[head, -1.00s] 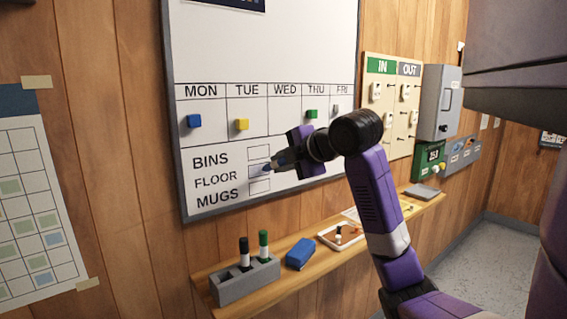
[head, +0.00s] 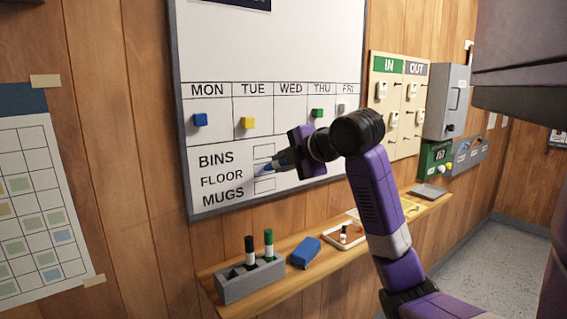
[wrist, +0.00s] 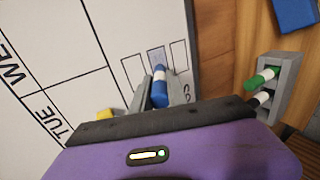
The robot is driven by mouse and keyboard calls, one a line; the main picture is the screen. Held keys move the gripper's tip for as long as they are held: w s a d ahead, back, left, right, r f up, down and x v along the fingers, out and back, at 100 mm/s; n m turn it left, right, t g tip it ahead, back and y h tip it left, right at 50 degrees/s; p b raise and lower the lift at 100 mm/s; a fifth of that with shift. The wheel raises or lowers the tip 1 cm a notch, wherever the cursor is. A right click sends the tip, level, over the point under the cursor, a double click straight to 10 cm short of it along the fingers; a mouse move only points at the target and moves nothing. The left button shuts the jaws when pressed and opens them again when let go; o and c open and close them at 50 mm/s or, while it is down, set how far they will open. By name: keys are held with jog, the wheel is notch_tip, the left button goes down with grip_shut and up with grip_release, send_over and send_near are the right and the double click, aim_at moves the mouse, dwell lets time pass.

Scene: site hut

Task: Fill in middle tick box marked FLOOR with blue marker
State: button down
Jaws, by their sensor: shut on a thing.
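The whiteboard (head: 270,45) carries the rows BINS, FLOOR and MUGS, each with a tick box. My gripper (head: 279,162) is at the FLOOR row, shut on the blue marker (head: 267,168), whose tip points at the board. In the wrist view the blue marker (wrist: 160,90) sits between the fingers of my gripper (wrist: 161,84). Its far end lies over the middle tick box (wrist: 156,56), which looks pale blue-grey inside. The outer boxes, (wrist: 133,71) and (wrist: 179,54), look white. Whether the tip touches the board cannot be told.
Below the board a wooden shelf (head: 290,275) holds a grey marker holder (head: 250,282) with black and green markers, a blue eraser (head: 305,252) and a small tray (head: 345,238). Coloured magnets, such as the yellow one (head: 248,123), sit on the board above the rows.

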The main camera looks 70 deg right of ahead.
jog(key=shift+w+a, duration=0.2)
jog(key=shift+a, duration=0.25)
jog(key=shift+w+a, duration=0.1)
jog(key=shift+w+a, duration=0.2)
jog(key=shift+a, duration=0.05)
jog(key=shift+s, duration=0.1)
jog(key=s+a, duration=0.3)
jog(key=s, duration=0.2)
jog(key=shift+s+a+p, duration=0.3)
jog(key=shift+s+p, duration=0.1)
jog(key=shift+f, duration=0.1)
dwell(0.8)
